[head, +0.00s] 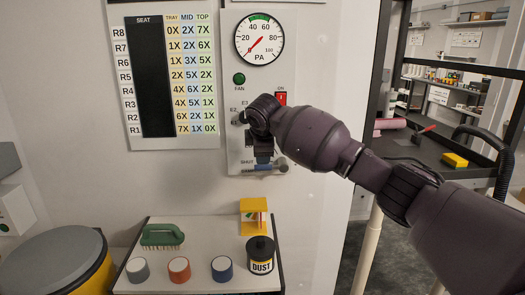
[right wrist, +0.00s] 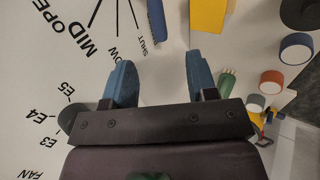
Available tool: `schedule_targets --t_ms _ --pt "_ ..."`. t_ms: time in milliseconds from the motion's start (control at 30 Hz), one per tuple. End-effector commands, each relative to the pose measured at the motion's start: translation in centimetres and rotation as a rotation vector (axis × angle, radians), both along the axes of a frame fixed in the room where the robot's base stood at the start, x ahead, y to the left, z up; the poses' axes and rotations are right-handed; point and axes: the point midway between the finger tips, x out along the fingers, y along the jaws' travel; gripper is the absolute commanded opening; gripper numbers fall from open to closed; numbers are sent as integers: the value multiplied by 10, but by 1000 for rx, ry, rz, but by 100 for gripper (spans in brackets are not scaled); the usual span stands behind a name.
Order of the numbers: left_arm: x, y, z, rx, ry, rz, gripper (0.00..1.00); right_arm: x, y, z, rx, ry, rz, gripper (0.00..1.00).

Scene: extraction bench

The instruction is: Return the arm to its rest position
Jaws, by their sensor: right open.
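My right arm (head: 320,140) comes in from the right and reaches across to the wall control panel (head: 235,155). My right gripper (head: 264,162) points down in front of the panel's lower part, near a blue bar by the SHUT label. In the right wrist view my right gripper (right wrist: 161,82) shows two blue fingers spread apart with nothing between them. A blue bar (right wrist: 157,20) lies beyond the fingertips in that view, apart from them. The arm hides part of the panel. My left gripper is not in view.
A bench tray (head: 190,284) below holds a green brush (head: 162,236), a yellow stand (head: 253,205), a DUST canister (head: 261,255) and grey, orange and blue-topped cylinders. A gauge (head: 259,38), red switch (head: 281,99) and seat chart (head: 165,75) are on the wall. A dark cart (head: 425,150) stands right.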

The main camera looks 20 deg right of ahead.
Motion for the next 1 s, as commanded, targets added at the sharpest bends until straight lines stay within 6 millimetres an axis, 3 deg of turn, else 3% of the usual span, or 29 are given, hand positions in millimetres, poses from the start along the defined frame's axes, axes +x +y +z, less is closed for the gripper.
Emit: schedule_targets --t_ms 400,567,800,900,1000 --pt "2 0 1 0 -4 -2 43 0 0 0 9 -5 -14 53" --pt "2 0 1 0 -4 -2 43 14 9 10 93 -122 -51 53" --pt "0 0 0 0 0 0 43 27 51 64 265 -410 -9 53" --pt "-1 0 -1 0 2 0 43 25 70 73 350 -497 21 53" --pt "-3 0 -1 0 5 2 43 19 87 69 444 -564 48 53"
